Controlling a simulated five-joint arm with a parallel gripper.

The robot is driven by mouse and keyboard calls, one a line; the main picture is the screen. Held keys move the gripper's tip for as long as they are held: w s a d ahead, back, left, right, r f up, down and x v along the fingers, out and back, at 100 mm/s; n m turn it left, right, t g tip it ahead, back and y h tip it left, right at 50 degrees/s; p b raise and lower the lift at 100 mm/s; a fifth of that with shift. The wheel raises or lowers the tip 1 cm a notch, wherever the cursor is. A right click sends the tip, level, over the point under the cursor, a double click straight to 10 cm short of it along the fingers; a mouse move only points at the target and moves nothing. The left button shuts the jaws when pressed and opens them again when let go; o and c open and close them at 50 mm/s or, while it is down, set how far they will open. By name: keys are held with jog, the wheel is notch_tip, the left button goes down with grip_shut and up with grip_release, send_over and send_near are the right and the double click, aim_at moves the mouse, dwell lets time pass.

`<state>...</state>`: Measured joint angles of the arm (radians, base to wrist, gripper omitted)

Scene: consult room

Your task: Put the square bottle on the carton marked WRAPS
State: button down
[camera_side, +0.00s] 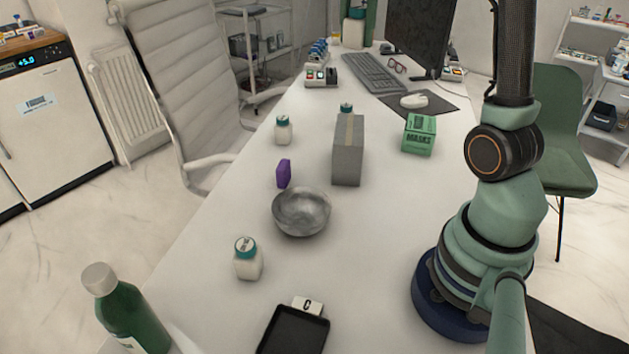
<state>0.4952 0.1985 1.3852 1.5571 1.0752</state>
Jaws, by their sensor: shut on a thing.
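My gripper is outside the frame; only my arm's base and links show at the right. A squarish white bottle with a teal cap (248,262) stands upright on the desk, left of centre. A similar white bottle (283,133) stands farther back, and another teal-capped one (346,108) is mostly hidden behind a grey carton. I cannot tell which is the square bottle the task names. The plain grey carton (347,160) has a tape strip on top and no readable mark. A green carton (419,139) reads MASKS. No WRAPS marking is readable.
A metal bowl (301,213) and a purple block (284,174) sit mid-desk. A black tray (262,340) with a C card (307,306) lies at the front. A green bottle (128,318) stands front left. The keyboard (373,72) and monitor (420,32) are at the back.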

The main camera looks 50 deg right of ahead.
aim_at(350, 128)
notch_tip(350, 128, down, 19)
jog(key=shift+f, duration=0.1)
dwell(0.4)
jog(key=shift+c, duration=1.3)
grip_release()
notch_tip(350, 128, up, 11)
jog(key=s+a+n+t, duration=0.2)
jog(key=s+a+n, duration=0.2)
jog(key=a+n, duration=0.5)
jog(key=s+a+r+n+t, duration=0.1)
jog(key=s+a+n+t, duration=0.2)
jog(key=a+n, duration=0.6)
jog(key=shift+s+a+r+t, duration=0.15)
jog(key=shift+s+a+t, duration=0.15)
jog(key=shift+s+a, duration=0.45)
